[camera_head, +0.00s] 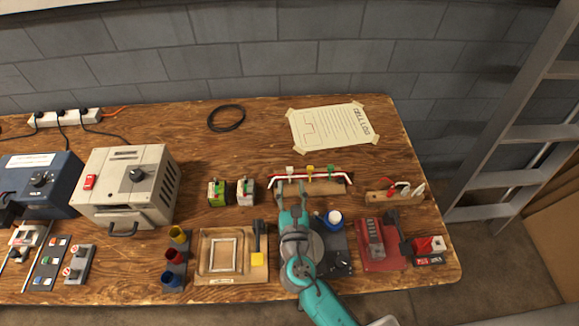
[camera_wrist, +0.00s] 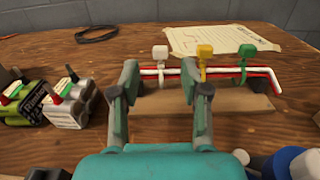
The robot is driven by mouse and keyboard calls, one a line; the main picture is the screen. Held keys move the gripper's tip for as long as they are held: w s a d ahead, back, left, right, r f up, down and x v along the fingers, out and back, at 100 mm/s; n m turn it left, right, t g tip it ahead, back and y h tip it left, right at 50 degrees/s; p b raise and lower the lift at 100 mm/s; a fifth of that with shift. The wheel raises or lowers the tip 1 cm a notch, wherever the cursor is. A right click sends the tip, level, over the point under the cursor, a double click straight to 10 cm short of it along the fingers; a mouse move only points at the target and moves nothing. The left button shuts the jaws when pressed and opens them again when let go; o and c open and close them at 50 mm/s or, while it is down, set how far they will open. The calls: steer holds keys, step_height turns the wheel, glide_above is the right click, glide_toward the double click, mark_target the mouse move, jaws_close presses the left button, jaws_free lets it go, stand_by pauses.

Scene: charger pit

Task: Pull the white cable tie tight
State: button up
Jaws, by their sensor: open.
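The white cable tie (camera_wrist: 160,53) stands up from a bundle of red and white wires (camera_wrist: 226,69) on a small wooden board (camera_wrist: 235,103). It is the leftmost of three ties, and it also shows in the head view (camera_head: 290,171). A yellow tie (camera_wrist: 204,51) and a green tie (camera_wrist: 247,51) stand to its right. My gripper (camera_wrist: 160,78) is open and empty, its fingers pointing toward the bundle. The white tie appears between the fingertips, beyond them; I cannot tell the exact gap. In the head view my gripper (camera_head: 291,187) is just in front of the board.
Two small battery-like blocks (camera_head: 231,192) stand left of the board. A dark tray with a blue-and-white cup (camera_head: 333,219) is close right of my arm. A wooden block with red-and-white parts (camera_head: 395,194) lies farther right. Behind are a taped paper (camera_head: 332,129) and a black cable coil (camera_head: 226,118).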

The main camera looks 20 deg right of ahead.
mark_target(290, 171)
steer(key=x, duration=0.7)
jaws_close()
